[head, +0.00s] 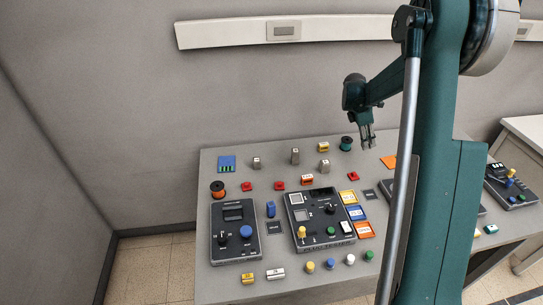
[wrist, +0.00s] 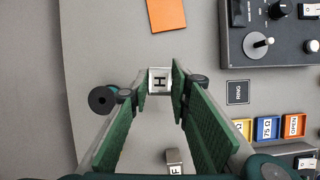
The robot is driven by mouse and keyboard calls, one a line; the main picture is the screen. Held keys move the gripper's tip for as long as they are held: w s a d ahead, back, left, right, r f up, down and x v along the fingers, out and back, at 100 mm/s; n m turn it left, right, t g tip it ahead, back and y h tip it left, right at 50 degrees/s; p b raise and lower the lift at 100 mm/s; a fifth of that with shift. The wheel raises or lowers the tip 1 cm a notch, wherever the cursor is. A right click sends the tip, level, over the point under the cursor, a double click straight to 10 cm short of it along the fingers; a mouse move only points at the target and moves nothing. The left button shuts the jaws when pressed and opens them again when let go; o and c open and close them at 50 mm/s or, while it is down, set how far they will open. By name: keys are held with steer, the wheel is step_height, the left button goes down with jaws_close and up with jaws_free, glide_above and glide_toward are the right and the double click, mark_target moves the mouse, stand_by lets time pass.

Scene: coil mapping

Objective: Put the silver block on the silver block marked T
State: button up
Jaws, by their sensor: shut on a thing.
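My gripper (wrist: 160,90) is shut on a silver block marked H (wrist: 160,82), which sits between the green-padded fingertips in the wrist view. In the head view my gripper (head: 367,143) is at the back of the table, right of the teal spool. A silver block marked F (wrist: 174,158) shows low in the wrist view, apart from the fingertips. In the head view several silver blocks stand along the back: a left one (head: 256,163), a middle one (head: 295,156) and a right one (head: 324,166). Their letters are too small to read, so I cannot tell which is marked T.
A yellow block (head: 323,147) and the teal spool (head: 346,143) stand near the back blocks. Red pieces (head: 279,185) lie in front of them. A dark control panel (head: 320,215) fills the middle. An orange square (wrist: 168,15) lies flat on the clear table.

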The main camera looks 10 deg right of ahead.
steer(key=w+a+r+n+t+p, duration=0.1)
steer(key=w+a, duration=0.2)
steer(key=a, duration=0.9)
steer(key=w+a+r+n+p, duration=0.1)
steer(key=w+a+n, duration=0.15)
steer(key=a, duration=0.85)
step_height(320, 180, up, 3)
steer(key=n+t+p, duration=0.1)
steer(key=n+p, duration=0.1)
glide_above(259, 159)
steer(key=a, duration=0.2)
steer(key=shift+s+d+f, duration=0.15)
steer(key=shift+s+d, duration=0.05)
steer(key=shift+s, duration=0.1)
steer(key=shift+y, duration=0.3)
steer(key=shift+f, duration=3.15)
steer(key=shift+f, duration=0.1)
steer(key=shift+f, duration=1.75)
steer(key=shift+f+b, duration=0.15)
steer(key=shift+b, duration=0.15)
